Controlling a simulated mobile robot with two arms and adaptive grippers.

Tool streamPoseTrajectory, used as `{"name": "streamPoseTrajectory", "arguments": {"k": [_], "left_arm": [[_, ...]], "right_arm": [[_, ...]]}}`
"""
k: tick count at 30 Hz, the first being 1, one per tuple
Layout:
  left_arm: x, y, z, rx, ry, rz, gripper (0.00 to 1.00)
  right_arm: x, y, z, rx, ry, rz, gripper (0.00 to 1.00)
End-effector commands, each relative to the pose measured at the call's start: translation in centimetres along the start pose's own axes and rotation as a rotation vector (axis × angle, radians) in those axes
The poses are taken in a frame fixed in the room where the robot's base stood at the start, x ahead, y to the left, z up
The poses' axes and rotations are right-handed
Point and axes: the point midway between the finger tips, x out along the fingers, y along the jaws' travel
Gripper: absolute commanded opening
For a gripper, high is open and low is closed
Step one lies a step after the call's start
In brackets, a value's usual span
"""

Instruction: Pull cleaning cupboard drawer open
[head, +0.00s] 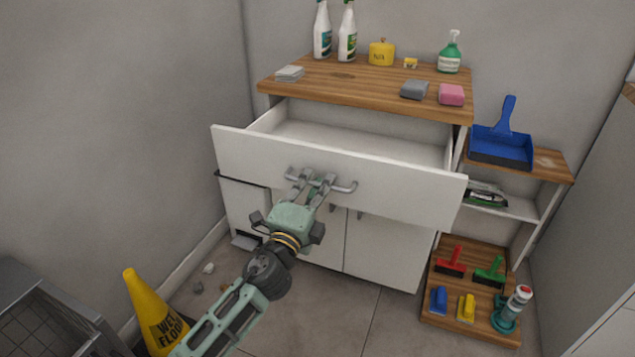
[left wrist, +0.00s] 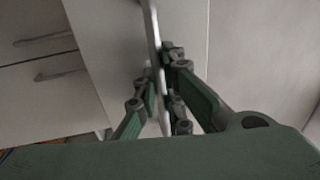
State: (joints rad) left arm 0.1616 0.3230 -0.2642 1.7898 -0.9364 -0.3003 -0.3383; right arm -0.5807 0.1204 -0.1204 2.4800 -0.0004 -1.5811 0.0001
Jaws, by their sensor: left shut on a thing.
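The cleaning cupboard (head: 390,247) is white with a wooden top. Its wide drawer (head: 400,188) stands well out from the body, and its empty-looking inside shows behind the front panel. A grey metal bar handle (head: 345,188) runs across the drawer front. My left gripper (head: 318,182) is shut on the handle near its middle. In the left wrist view the fingers (left wrist: 165,85) close around the handle (left wrist: 154,45), with the white drawer front (left wrist: 100,45) behind. My right gripper is in neither view.
A yellow wet-floor cone (head: 150,305) stands at lower left. A low board (head: 450,310) with brushes lies at right. The floor before the cupboard (head: 340,310) is clear.

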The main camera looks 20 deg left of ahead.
Motion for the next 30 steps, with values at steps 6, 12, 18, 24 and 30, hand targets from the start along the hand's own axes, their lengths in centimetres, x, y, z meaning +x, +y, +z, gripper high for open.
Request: {"name": "streamPoseTrajectory", "arguments": {"k": [6,12,18,24,30], "left_arm": [[0.0,0.1,0.1,0.001,-0.002,0.001,0.00],[0.0,0.1,0.1,0.001,-0.001,0.001,0.17],[0.0,0.0,0.0,0.000,-0.001,0.001,0.17],[-1.7,0.2,0.0,-0.001,-0.001,0.003,0.17],[-5.6,0.2,0.0,-0.002,-0.002,0.005,0.17]], "right_arm": [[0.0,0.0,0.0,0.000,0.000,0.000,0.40],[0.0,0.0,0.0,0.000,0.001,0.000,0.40],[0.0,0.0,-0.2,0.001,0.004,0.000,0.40],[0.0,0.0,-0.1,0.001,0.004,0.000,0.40],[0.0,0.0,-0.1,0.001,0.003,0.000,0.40]]}}
